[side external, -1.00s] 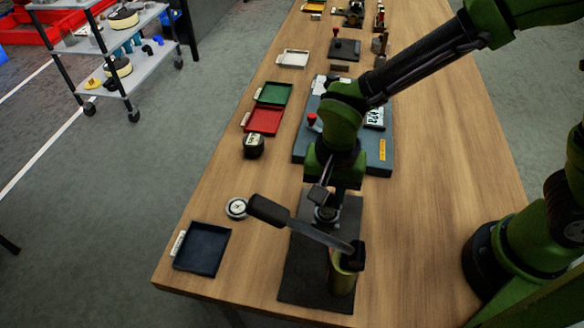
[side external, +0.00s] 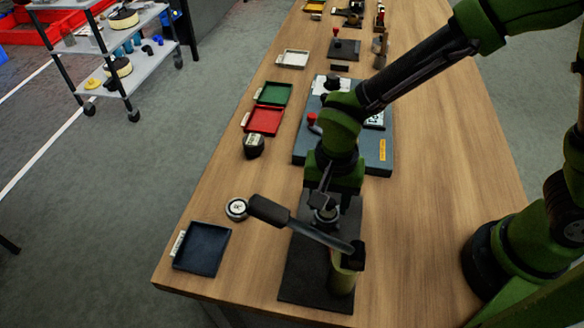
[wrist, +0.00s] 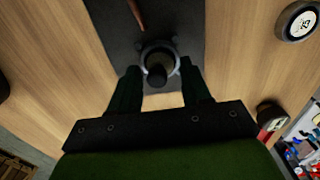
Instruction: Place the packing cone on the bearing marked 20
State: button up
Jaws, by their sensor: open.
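My gripper (wrist: 160,78) is open, its two dark fingers on either side of a dark round-topped piece (wrist: 157,72) within a grey ring (wrist: 146,49). The fingers look apart from it. In the side view, my gripper (side external: 324,196) is above the lever press plate, close over a grey-and-dark part (side external: 325,216). I cannot tell whether this is the packing cone or part of the press. A round part with a white marked face (side external: 236,208) lies left of the plate. It also shows at top right in the wrist view (wrist: 298,21); its number is too small to read surely.
The press has a dark base plate (side external: 303,283), a green post (side external: 342,281) and a long lever (side external: 310,230) beside my gripper. A dark labelled cup (side external: 253,146), a navy tray (side external: 202,249), a red tray (side external: 264,121) and a green tray (side external: 274,94) stand left.

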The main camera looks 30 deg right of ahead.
aim_at(330, 201)
notch_tip(330, 201, up, 12)
jog(key=s+d+r+n+t+y, duration=0.1)
jog(key=s+d+r+n+t, duration=0.1)
jog(key=d, duration=0.7)
jog(key=s+d+r+n+t+y, duration=0.1)
jog(key=s+d+r+n+t, duration=0.2)
jog(key=d, duration=0.6)
notch_tip(330, 201, up, 3)
jog(key=shift+d+r+t, duration=0.2)
jog(key=shift+t, duration=0.9)
